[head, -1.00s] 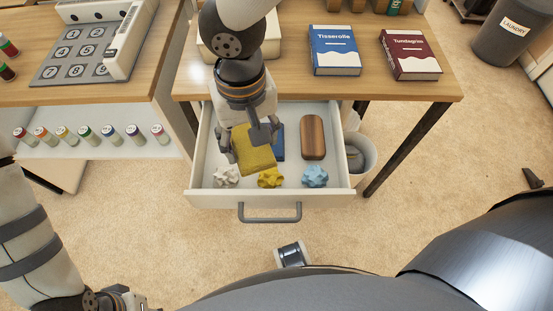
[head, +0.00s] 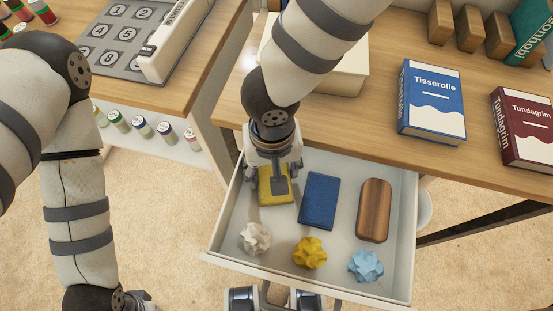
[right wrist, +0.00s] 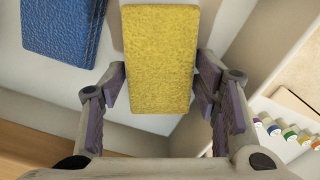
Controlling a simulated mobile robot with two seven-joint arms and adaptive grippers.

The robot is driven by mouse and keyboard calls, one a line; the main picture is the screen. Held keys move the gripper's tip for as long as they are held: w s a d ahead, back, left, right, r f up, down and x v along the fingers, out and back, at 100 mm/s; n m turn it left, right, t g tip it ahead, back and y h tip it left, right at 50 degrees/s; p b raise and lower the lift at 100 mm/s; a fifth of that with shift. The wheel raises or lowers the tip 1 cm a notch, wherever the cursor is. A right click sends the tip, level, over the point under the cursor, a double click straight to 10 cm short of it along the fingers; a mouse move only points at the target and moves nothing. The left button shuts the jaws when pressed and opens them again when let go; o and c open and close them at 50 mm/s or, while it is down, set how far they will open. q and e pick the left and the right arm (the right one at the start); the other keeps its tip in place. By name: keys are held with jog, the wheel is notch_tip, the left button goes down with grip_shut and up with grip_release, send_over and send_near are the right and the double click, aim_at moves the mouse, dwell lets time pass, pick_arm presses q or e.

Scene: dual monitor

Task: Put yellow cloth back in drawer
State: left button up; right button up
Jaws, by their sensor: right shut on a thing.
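The yellow cloth (head: 284,198) is a flat, textured block low inside the open drawer (head: 398,225), at its left rear. My right gripper (head: 273,186) points down and is shut on it. In the right wrist view the cloth (right wrist: 161,60) sits between the two fingers, over the pale drawer floor. I cannot tell whether it touches the floor. My left gripper (head: 140,298) is at the bottom left edge, outside the drawer, mostly cut off.
The drawer also holds a blue block (head: 318,200), a brown wooden block (head: 375,210) and white (head: 255,238), yellow (head: 309,252) and light blue (head: 365,266) crumpled pieces along its front. The desk (head: 450,165) overhangs its rear, with books on top.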

jog(key=shift+s+f, duration=0.3)
jog(key=shift+f, duration=0.1)
jog(key=shift+s+d+r, duration=0.1)
jog(key=shift+s+r, duration=0.1)
jog(key=shift+r, duration=0.05)
jog(key=shift+w, duration=0.25)
pick_arm(q)
jog(key=shift+s+d+f, duration=0.1)
jog(key=shift+s+f, duration=0.1)
jog(key=shift+s, duration=0.4)
pick_arm(e)
jog(key=o, duration=1)
jog(key=shift+o, duration=0.2)
pick_arm(q)
jog(key=w+r+p, duration=0.2)
jog(key=shift+w+r+t, duration=0.35)
jog(key=shift+r+t, duration=0.05)
pick_arm(e)
notch_tip(320, 180, up, 12)
